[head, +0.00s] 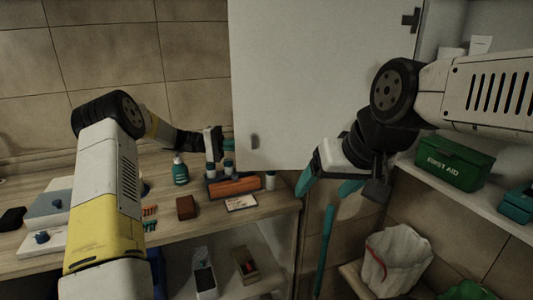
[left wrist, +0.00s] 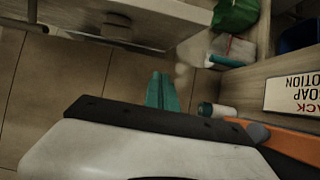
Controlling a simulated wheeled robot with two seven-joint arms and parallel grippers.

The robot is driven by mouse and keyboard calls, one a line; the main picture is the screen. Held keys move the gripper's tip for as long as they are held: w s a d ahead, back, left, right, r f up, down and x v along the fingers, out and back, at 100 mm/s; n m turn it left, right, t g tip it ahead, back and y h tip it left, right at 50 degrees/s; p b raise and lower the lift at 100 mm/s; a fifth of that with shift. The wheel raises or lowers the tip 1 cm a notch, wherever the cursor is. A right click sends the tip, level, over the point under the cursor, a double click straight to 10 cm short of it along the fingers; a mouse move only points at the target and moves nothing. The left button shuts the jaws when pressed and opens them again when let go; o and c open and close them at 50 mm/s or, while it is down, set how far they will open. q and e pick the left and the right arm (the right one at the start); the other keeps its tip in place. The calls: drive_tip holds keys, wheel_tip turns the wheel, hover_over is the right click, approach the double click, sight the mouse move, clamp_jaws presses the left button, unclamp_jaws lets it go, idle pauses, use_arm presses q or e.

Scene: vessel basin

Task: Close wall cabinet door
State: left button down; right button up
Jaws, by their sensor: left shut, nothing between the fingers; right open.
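The wall cabinet door (head: 310,80) is a large pale panel standing open in the head view, with a small dark handle (head: 254,142) near its lower left corner and a dark hinge (head: 410,18) at upper right. My left gripper (head: 228,146) is by the door's lower left edge, above the counter; I cannot tell if it touches the door. Its teal fingers (left wrist: 162,92) are together and empty in the left wrist view. My right gripper (head: 328,186) is open and empty, in front of and below the door's lower right part.
The open cabinet holds a green first aid box (head: 454,163) on its shelf. The counter (head: 90,250) below carries a bottle (head: 180,171), an orange-brown tray (head: 234,187) and a label card (head: 241,203). A white bag (head: 397,258) stands at lower right.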

use_arm(q)
drive_tip(key=s+d, duration=0.5)
drive_tip(key=d, duration=0.2)
drive_tip(key=shift+s, duration=0.4)
drive_tip(key=shift+s, duration=0.1)
